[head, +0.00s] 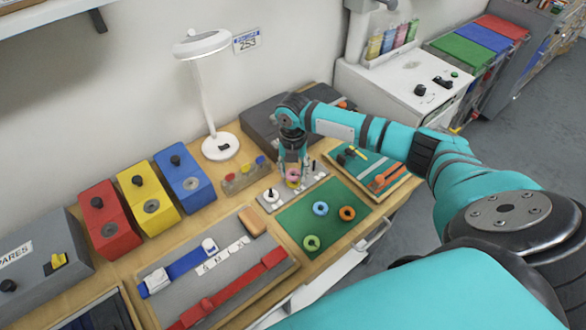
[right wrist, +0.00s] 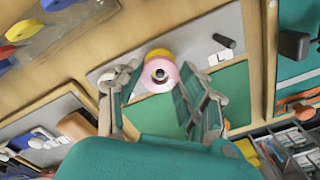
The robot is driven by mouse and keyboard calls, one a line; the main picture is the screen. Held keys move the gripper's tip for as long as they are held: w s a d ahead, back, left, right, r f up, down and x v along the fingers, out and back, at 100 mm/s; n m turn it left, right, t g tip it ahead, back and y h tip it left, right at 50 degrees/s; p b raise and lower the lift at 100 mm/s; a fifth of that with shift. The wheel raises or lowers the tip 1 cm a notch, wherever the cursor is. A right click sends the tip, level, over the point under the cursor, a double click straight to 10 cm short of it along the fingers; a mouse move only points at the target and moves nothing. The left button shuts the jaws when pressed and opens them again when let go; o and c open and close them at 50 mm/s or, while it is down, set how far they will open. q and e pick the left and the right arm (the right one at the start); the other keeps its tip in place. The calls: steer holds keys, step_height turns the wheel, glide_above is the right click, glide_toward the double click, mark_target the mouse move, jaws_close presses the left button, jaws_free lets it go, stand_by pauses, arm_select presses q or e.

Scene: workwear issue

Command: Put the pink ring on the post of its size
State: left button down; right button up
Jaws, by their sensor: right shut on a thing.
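The pink ring (head: 292,174) is between the fingers of my right gripper (head: 293,162), which is shut on it. It also shows in the right wrist view (right wrist: 160,75). A yellow ring (head: 293,184) lies just below the pink ring at the middle of the grey post board (head: 322,175). A dark spot shows in the pink ring's hole; I cannot tell whether the ring is around a post. A white ring (head: 271,195) is at the board's left post. The right post (right wrist: 224,41), by the L label (right wrist: 220,57), is bare. My left gripper is out of view.
A green mat (head: 325,212) in front of the board holds a blue ring (head: 320,208), an orange ring (head: 347,213) and a green ring (head: 311,243). A tool tray (head: 385,163) stands right; a lamp (head: 220,146) and coloured bins (head: 185,178) stand left.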

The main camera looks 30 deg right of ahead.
steer(key=o, duration=1.2)
steer(key=shift+r, duration=0.1)
steer(key=shift+r+p, duration=3.45)
steer(key=shift+p, duration=0.05)
steer(key=shift+f, duration=0.1)
